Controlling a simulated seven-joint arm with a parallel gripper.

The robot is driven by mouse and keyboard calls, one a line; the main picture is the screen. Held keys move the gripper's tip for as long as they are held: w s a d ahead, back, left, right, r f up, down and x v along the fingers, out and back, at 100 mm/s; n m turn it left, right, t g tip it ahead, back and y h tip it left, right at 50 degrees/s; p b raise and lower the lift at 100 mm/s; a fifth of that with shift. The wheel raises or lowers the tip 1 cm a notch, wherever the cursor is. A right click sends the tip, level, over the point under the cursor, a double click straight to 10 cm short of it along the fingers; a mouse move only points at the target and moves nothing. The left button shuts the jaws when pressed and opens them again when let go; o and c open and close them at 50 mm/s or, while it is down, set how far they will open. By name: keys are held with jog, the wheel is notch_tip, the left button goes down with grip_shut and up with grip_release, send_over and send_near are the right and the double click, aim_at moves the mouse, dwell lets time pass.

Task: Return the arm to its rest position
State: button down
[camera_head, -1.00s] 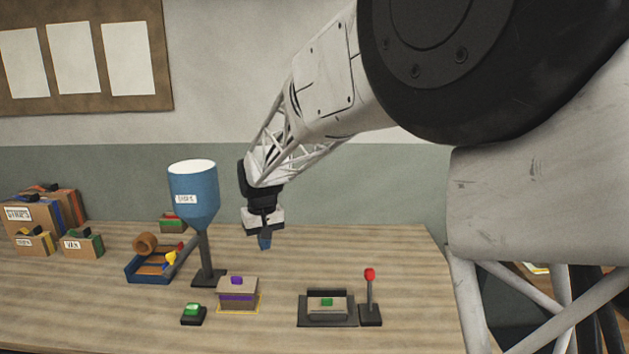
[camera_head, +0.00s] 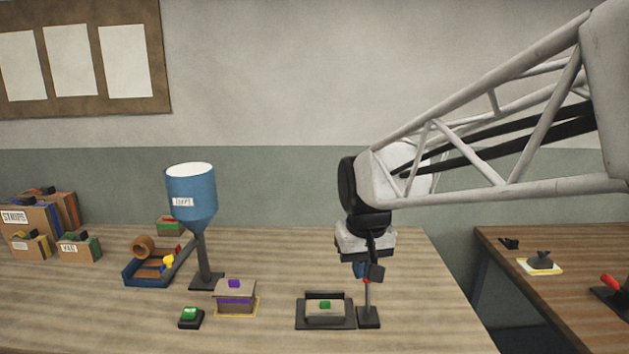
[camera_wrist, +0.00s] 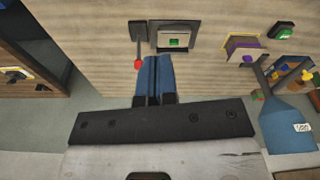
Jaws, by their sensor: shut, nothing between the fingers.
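My gripper (camera_head: 362,271) hangs over the right part of the table in the head view, in front of the red-knobbed lever (camera_head: 368,305), hiding most of its knob. In the wrist view the blue fingers of my gripper (camera_wrist: 153,72) are together with nothing between them. The lever's red knob (camera_wrist: 138,64) shows just left of the fingertips there. A black tray (camera_head: 325,317) holding a pale block with a green top stands left of the lever. My arm reaches in from the right of the head view.
A blue hopper (camera_head: 191,195) stands on a post at the left. A block with a purple band (camera_head: 235,298) and a green button (camera_head: 190,317) are in front of it. Labelled boxes (camera_head: 28,217) stand far left. A second table (camera_head: 500,270) is at the right, across a gap.

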jog(key=s+d+f, duration=0.1)
jog(key=s+d, duration=0.2)
jog(key=s, duration=0.3)
jog(key=s+d+f+m, duration=0.1)
jog(key=s+d, duration=0.2)
jog(key=s, duration=0.4)
jog(key=s+d+f+m+t, duration=0.1)
jog(key=s+d, duration=0.2)
jog(key=s, duration=0.4)
jog(key=shift+d+f, duration=0.4)
jog(key=shift+w, duration=0.1)
dwell(0.5)
